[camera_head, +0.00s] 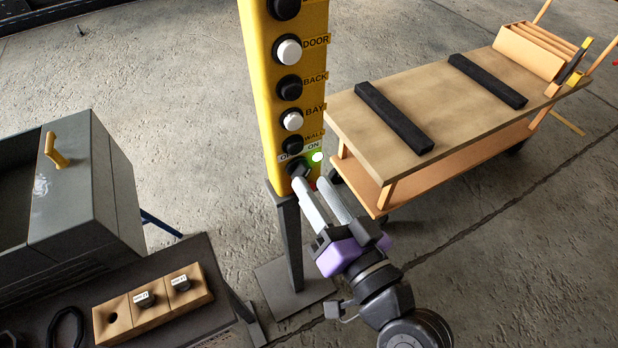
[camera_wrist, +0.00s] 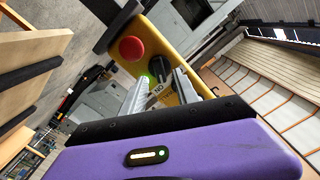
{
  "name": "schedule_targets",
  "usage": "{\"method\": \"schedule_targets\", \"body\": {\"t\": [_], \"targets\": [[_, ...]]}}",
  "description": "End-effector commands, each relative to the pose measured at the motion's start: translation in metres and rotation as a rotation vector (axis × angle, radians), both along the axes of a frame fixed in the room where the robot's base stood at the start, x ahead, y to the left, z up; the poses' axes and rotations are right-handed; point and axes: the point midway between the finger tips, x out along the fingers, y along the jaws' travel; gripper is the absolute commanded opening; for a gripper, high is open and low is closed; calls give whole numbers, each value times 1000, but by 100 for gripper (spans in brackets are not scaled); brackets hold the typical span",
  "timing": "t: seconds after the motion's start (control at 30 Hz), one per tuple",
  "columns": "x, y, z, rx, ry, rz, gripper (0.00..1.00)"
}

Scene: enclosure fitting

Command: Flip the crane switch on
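A yellow control post (camera_head: 262,85) stands upright in the head view. Near its bottom is the black crane switch (camera_head: 297,167), with an OFF and ON label above it and a lit green lamp (camera_head: 317,157) by ON. My gripper (camera_head: 312,182) is just below and right of the switch, its two pale fingers pointing up at it. In the wrist view, the black switch knob (camera_wrist: 158,66) lies just beyond the fingertips, with the ON lettering visible between the spread fingers. The gripper looks open and empty. Contact with the knob cannot be told.
Several buttons labelled DOOR, BACK, BAY and WALL line the post above the switch. A red button (camera_wrist: 132,48) shows beside the knob in the wrist view. A wooden cart (camera_head: 440,100) stands right. A grey case (camera_head: 85,190) and a wooden block with knobs (camera_head: 150,300) are left.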

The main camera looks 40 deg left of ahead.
Motion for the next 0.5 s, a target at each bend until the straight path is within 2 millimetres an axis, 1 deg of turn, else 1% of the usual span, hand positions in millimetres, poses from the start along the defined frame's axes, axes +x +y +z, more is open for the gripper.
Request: {"method": "schedule_targets", "body": {"t": [0.03, 0.2, 0.3, 0.5], "targets": [[-3, -10, -3, -3, 0, -2, 36], [-12, -31, -3, -1, 0, -2, 36], [-16, -38, -2, -1, 1, 0, 36], [-18, -41, 0, 0, 0, 1, 36]]}}
